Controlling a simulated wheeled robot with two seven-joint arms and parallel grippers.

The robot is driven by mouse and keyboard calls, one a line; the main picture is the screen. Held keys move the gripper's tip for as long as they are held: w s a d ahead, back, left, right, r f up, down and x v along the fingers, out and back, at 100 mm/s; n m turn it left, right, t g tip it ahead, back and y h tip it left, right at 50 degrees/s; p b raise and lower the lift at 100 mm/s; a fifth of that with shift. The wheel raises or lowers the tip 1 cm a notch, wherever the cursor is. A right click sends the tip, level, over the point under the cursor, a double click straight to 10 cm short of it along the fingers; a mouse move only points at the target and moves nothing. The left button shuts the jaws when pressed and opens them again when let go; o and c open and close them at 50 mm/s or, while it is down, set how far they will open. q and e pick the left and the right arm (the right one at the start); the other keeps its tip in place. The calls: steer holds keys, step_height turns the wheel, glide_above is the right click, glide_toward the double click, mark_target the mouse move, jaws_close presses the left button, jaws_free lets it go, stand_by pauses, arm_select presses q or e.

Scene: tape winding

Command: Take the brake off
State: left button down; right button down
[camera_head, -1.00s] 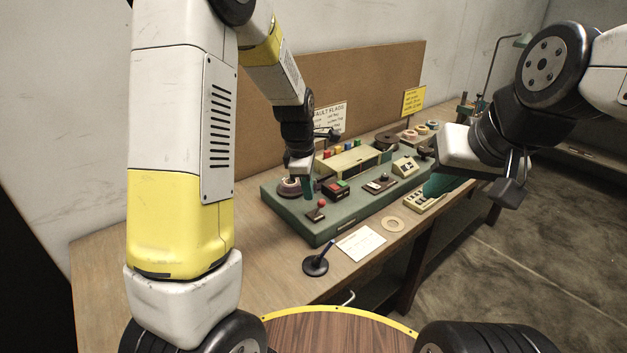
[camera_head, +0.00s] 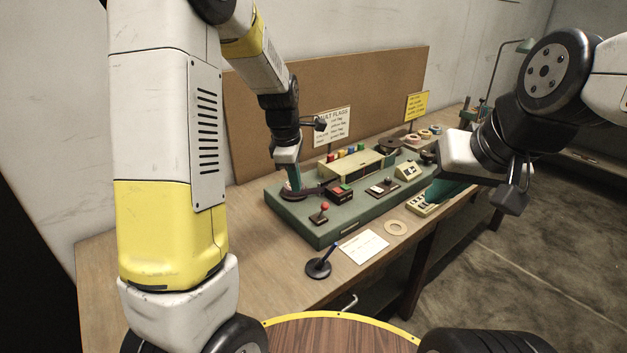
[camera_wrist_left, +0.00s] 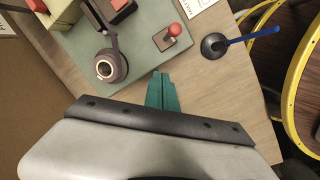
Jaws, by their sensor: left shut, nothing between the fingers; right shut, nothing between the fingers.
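The green tape-winding machine (camera_head: 330,225) stands on the bench. A red-knobbed lever (camera_head: 324,207) sits on a dark plate at its near left corner; it also shows in the left wrist view (camera_wrist_left: 173,32). Which part is the brake is not labelled legibly. My left gripper (camera_head: 294,180) is shut and empty over the machine's left end, behind the lever. In the left wrist view its green fingertips (camera_wrist_left: 162,88) lie beside a round hub (camera_wrist_left: 111,66) with a dark arm (camera_wrist_left: 104,28). Contact cannot be told. My right gripper (camera_head: 445,190) is shut and empty at the bench's right front.
A fault flags sign (camera_head: 332,127) stands behind.

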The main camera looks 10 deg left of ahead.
arm_select(q)
steer(key=s+d+r, duration=0.1)
steer(key=s+r, duration=0.2)
steer(key=r, duration=0.5)
steer(key=shift+s+d+r, duration=0.2)
steer(key=shift+s+d, duration=0.05)
steer(key=shift+d, duration=0.15)
steer(key=s+a+r+m+t, duration=0.1)
steer(key=s+r+m+t, duration=0.1)
steer(key=s+m, duration=0.7)
steer(key=s+a+r+m+t+h, duration=0.1)
steer(key=s+r+m, duration=0.3)
steer(key=s+m, duration=0.5)
steer(key=shift+s+a+r+t, duration=0.35)
steer(key=shift+s+a+t, duration=0.15)
steer(key=shift+s+t, duration=0.35)
steer(key=shift+s, duration=0.1)
